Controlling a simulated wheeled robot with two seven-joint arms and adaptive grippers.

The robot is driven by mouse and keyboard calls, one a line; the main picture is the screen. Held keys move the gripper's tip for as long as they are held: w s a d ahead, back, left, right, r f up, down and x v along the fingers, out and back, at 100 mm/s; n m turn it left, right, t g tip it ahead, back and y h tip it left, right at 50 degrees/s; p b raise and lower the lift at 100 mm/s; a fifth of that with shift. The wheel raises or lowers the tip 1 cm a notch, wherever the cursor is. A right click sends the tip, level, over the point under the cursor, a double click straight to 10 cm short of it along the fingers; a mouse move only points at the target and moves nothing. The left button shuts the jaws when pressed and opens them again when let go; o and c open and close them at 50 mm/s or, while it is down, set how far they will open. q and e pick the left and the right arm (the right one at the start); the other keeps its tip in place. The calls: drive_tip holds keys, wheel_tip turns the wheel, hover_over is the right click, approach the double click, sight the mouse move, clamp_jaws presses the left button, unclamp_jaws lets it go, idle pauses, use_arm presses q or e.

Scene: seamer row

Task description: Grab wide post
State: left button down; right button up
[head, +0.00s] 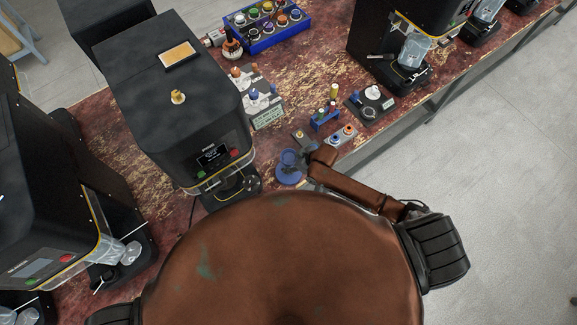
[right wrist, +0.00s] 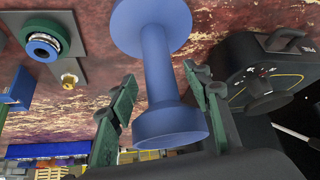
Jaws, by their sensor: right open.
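The wide post (head: 290,171) is a blue spool shape with a broad disc at each end and a thinner shaft. It stands on the red mottled worktop by the front edge, beside a black seamer. In the right wrist view the post (right wrist: 158,88) fills the middle. My right gripper (right wrist: 159,74) is open, its two green fingers on either side of the shaft, with visible gaps. In the head view my brown right arm reaches toward the post, and the fingers cannot be made out. My left gripper is not in view.
A black seamer (head: 195,110) stands left of the post; its base (right wrist: 245,70) is close on the right in the wrist view. A grey plate with rings (head: 341,136), a small blue rack (head: 325,118) and a blue bin (head: 262,42) lie farther back.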

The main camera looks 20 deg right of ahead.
drive_tip(key=shift+x, duration=0.85)
clamp_jaws()
